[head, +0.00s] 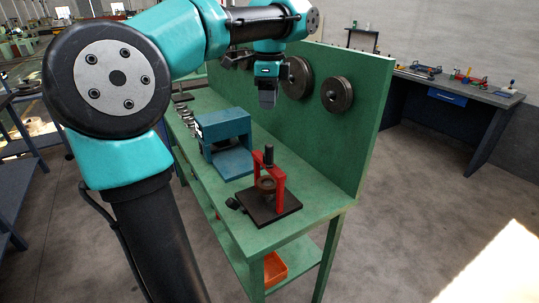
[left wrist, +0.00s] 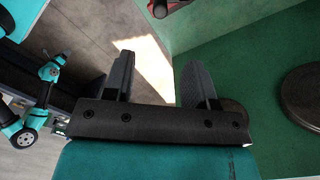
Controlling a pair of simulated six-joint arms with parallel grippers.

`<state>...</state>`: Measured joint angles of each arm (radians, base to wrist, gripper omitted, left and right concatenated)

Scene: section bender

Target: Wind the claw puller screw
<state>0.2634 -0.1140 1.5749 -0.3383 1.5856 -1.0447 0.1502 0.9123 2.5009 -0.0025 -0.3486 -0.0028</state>
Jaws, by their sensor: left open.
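The red claw puller (head: 280,187) stands upright on a dark square base plate (head: 284,212) near the front end of the green bench. Its dark screw (head: 269,154) rises from the top of the red frame. My left gripper (head: 267,103) hangs above the bench, behind and above the puller and clear of it. In the left wrist view its fingers (left wrist: 160,62) are spread, with nothing between them. A dark round end (left wrist: 160,9) beside a red part at the top edge there looks like the puller, mostly cut off. My right gripper is not seen.
A blue press-like box (head: 224,128) stands behind the puller on the bench (head: 315,213). A green back panel (head: 345,130) with dark discs (head: 337,94) borders the right side. An orange bin (head: 275,268) sits on the lower shelf. The bench right of the base plate is clear.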

